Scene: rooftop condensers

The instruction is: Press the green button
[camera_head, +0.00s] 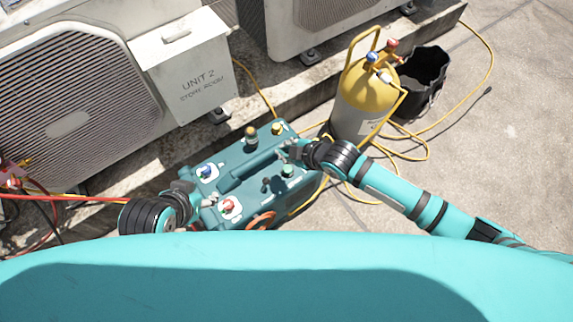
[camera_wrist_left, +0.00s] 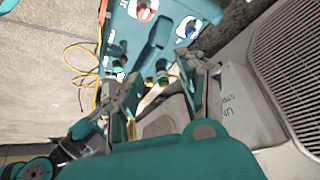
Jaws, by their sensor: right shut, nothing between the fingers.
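The green button (camera_head: 288,170) is a small round cap on a pale plate on top of a teal machine (camera_head: 238,188), near its right end in the head view. A green-topped part (camera_wrist_left: 118,66) beside my left finger in the left wrist view appears to be the same button. My right gripper (camera_head: 288,150) is shut and empty, just above and behind the button in the picture; I cannot tell its height. My left gripper (camera_head: 205,197) is at the machine's left end, near the red knob (camera_head: 229,206). Its fingers stand apart in the left wrist view (camera_wrist_left: 160,95), with nothing held.
A blue knob (camera_head: 207,171), brass fitting (camera_head: 251,137), yellow cap (camera_head: 277,129) and orange wheel (camera_head: 261,221) are on the machine. A yellow cylinder (camera_head: 362,105), black bucket (camera_head: 425,75) and looping yellow hose (camera_head: 428,146) lie right. Condensers (camera_head: 75,110) stand behind.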

